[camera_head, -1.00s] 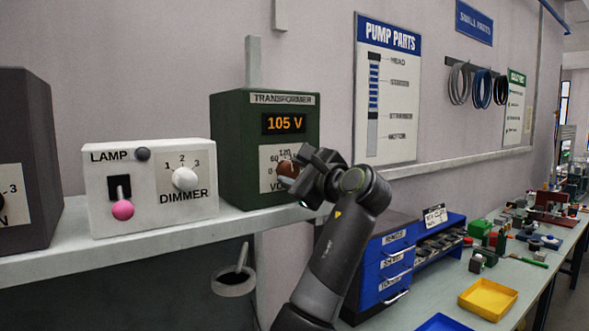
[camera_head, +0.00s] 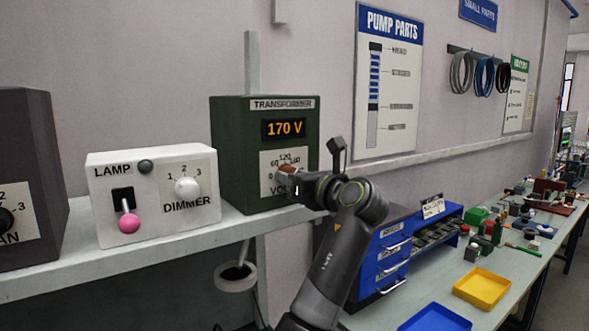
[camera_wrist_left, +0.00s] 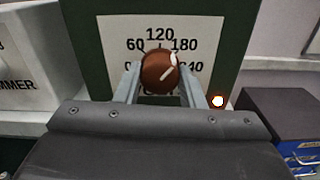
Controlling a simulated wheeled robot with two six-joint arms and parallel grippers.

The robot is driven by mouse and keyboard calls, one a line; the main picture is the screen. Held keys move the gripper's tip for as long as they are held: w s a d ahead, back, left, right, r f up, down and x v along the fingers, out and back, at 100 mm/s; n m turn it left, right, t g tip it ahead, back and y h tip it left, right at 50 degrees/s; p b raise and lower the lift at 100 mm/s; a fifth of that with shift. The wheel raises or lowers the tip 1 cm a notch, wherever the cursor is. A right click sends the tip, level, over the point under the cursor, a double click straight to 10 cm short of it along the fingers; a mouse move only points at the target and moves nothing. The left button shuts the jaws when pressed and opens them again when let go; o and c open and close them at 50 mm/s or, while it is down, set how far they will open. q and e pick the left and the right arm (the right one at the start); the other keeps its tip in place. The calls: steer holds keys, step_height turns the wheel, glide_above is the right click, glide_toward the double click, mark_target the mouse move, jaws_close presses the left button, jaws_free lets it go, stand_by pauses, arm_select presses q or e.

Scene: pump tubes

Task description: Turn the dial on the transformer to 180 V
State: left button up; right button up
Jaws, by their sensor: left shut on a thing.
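The green transformer (camera_head: 231,152) stands on the shelf, and its orange display (camera_head: 284,128) reads 170 V. Its brown dial (camera_head: 285,172) is on the white scale plate on the front, partly covered by the gripper in the head view. My left gripper (camera_head: 292,181) is shut on the dial. In the left wrist view the brown dial (camera_wrist_left: 160,72) sits between the two fingers, its pale pointer line slanting up and right, near the 180 mark. My right gripper is not in view.
Left of the transformer are a white lamp box (camera_head: 110,205) with a pink-knobbed lever and dimmer, and a dark fan box (camera_head: 30,150). Blue drawers (camera_head: 392,250) stand to the right of my arm. A yellow tray (camera_head: 481,290) lies on the bench.

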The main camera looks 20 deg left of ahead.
arm_select(q)
steer(key=shift+m+p, duration=0.35)
steer(key=shift+m, duration=0.15)
steer(key=o, duration=1)
steer(key=shift+b+v, duration=5.3)
steer(key=shift+v, duration=3.35)
steer(key=shift+s, duration=0.1)
